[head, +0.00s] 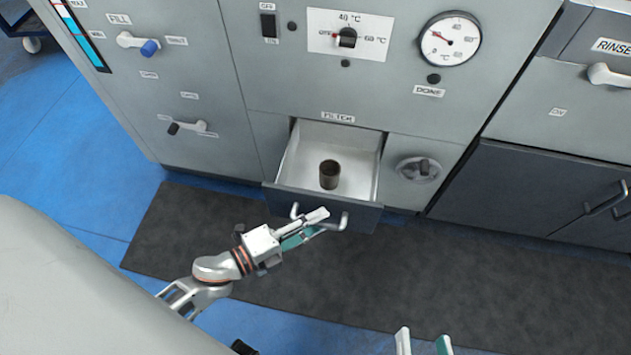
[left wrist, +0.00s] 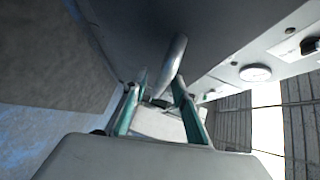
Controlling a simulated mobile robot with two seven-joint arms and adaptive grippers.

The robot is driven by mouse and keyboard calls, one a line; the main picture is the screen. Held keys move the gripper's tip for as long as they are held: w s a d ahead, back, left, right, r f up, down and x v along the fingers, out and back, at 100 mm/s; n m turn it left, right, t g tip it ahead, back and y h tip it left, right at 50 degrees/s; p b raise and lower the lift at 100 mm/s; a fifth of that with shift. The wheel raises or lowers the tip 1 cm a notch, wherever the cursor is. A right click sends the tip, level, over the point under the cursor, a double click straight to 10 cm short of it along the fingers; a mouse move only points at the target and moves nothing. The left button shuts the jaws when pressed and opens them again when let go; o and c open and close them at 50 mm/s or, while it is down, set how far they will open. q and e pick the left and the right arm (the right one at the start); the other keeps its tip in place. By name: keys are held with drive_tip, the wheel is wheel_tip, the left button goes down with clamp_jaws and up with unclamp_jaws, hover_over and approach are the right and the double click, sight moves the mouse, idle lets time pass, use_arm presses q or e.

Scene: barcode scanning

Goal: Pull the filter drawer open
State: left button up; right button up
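The filter drawer (head: 367,172) stands pulled out of the grey machine, below the "FILTER" label. Its inside is white, and its dark front carries a metal bar handle (head: 344,220). A dark brown cylindrical cup (head: 329,174) stands inside it. My left gripper (head: 316,222) is at the handle. In the left wrist view, the handle bar (left wrist: 174,62) runs between the fingers (left wrist: 161,80), which are drawn in around it; the exact contact is hard to see. My right gripper (head: 424,340) shows only its fingertips at the bottom edge, apart and empty.
A round knob (head: 418,169) is right of the drawer. Above are a temperature dial (head: 347,37) and a gauge (head: 450,41). A dark cabinet with a handle (head: 606,199) stands at the right. A dark mat (head: 190,230) covers the clear floor in front.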

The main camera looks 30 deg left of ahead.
use_arm(q)
drive_tip(key=v, duration=1.2)
drive_tip(key=shift+w+r, duration=0.1)
idle(0.4)
